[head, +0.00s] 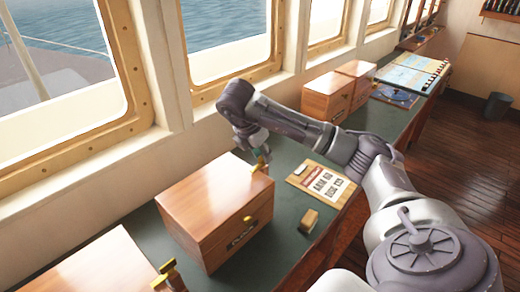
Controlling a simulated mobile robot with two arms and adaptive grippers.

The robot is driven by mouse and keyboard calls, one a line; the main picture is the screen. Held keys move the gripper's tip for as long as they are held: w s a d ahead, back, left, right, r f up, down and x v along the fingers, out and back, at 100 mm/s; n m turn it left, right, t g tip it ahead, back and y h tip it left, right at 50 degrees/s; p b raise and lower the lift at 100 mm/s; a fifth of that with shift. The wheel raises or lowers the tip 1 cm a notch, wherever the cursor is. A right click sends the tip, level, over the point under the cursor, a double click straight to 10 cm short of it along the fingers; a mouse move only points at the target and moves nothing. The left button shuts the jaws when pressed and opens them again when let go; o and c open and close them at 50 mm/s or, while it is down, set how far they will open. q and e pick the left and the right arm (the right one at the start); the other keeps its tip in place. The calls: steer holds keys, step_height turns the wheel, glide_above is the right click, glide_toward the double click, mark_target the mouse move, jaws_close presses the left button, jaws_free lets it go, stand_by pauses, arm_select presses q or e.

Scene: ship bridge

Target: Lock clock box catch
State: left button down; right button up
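A wooden box (212,200) with a shut lid stands on the green counter, nearest my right gripper; its small front label (240,238) is too small to read. A brass catch piece (249,219) is on its front face. Another brass piece (257,168) stands up at the lid's right end. My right gripper (262,156) points down at that end, close to the upright brass piece; I cannot tell whether they touch or whether the fingers are open. My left gripper is not in view.
Another wooden box (105,265) with brass fittings (169,275) is cut off at lower left. A small wooden block (309,221) and a printed card (321,184) lie on the green counter (285,225). More boxes (327,96) stand farther along. Windows line the left.

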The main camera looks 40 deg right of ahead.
steer(key=v, duration=1.2)
stand_by(0.6)
